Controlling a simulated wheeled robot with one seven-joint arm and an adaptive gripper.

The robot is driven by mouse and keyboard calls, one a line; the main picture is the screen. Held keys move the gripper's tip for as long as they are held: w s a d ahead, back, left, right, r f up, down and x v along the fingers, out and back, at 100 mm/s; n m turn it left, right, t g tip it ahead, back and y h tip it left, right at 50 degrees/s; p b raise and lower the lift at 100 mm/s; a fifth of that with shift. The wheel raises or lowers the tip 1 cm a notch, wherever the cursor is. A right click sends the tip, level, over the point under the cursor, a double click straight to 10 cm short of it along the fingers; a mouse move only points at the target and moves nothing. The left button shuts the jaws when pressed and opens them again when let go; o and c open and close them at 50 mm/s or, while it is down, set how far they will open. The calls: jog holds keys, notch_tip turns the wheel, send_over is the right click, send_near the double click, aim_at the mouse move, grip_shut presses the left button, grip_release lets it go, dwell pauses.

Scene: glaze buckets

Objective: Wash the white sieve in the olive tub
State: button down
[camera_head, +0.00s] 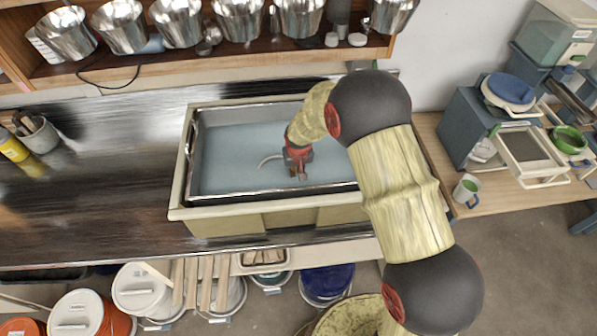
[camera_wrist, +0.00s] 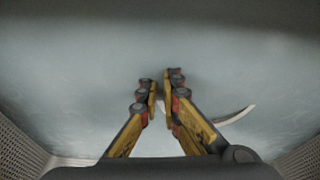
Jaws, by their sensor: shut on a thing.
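The olive tub (camera_head: 232,219) sits on the dark bench, filled with cloudy pale blue water (camera_head: 235,150). My gripper (camera_head: 300,172) reaches down into the tub, with its fingertips at the water; the wrist view shows the fingers (camera_wrist: 161,92) close together. They are shut on the white sieve, of which only a thin curved pale piece shows, left of the gripper in the head view (camera_head: 268,160) and right of the fingers in the wrist view (camera_wrist: 236,115). The rest of the sieve is hidden by the cloudy water and my gripper.
A wooden shelf (camera_head: 230,62) with several metal buckets stands behind the tub. A cup of tools (camera_head: 41,135) and a yellow bottle (camera_head: 12,146) stand at the far left.

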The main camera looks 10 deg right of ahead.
jog(key=shift+d, duration=0.1)
jog(key=d, duration=0.9)
jog(key=shift+a, duration=0.1)
jog(key=a+b, duration=0.2)
jog(key=a, duration=0.7)
jog(key=shift+b, duration=0.3)
jog(key=d, duration=0.9)
